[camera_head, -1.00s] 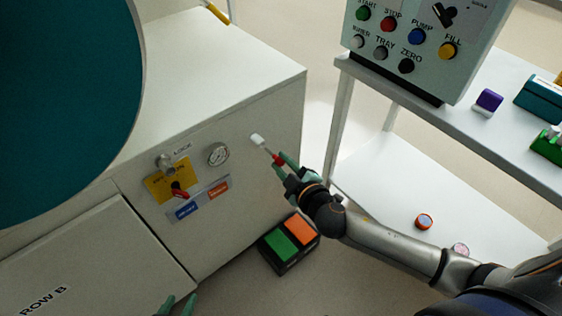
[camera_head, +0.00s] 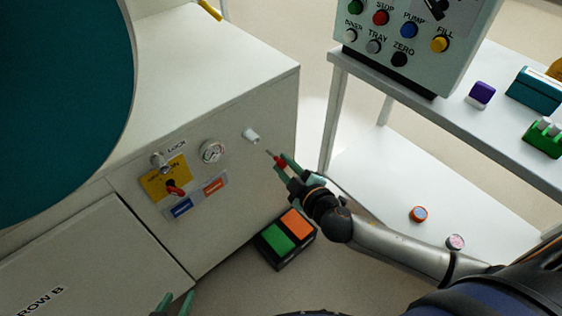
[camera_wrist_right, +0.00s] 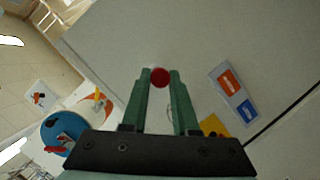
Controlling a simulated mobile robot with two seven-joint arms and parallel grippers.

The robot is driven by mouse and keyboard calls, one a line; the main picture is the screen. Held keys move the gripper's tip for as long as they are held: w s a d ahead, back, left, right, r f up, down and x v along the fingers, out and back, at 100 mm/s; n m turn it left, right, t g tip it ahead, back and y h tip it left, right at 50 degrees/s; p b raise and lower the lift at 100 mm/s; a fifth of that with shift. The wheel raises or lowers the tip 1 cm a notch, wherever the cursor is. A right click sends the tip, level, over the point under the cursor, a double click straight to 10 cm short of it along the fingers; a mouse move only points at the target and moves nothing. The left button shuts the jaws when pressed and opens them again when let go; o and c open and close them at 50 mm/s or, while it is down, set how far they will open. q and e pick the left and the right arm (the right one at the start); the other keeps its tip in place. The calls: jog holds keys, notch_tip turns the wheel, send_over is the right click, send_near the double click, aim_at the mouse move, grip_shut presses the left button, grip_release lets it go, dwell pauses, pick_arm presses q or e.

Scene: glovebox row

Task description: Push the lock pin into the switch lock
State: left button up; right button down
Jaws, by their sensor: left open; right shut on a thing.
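The lock pin (camera_head: 280,161), thin with a red head, is held in my right gripper (camera_head: 285,167), its thin end pointing up-left. In the right wrist view, its round red head (camera_wrist_right: 159,77) sits between the fingertips. The switch lock (camera_head: 159,162) is a small metal barrel beside the LOCK label on the cabinet front. Below it is a yellow plate (camera_head: 152,188) with a red switch handle (camera_head: 174,188). The pin is right of the lock, well apart from it. My left gripper (camera_head: 175,303) is open at the bottom edge, mostly out of view.
A white stub (camera_head: 251,135) sticks out of the cabinet front, just up-left of the pin. A round gauge (camera_head: 213,151) sits between stub and lock. A two-colour pedal box (camera_head: 286,240) stands on the floor. A shelf unit (camera_head: 450,112) with a button panel (camera_head: 412,40) stands right.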

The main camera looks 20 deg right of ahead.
jog(key=shift+s+d, duration=0.25)
jog(key=shift+s, duration=0.35)
jog(key=shift+s+d, duration=0.2)
jog(key=shift+s, duration=0.35)
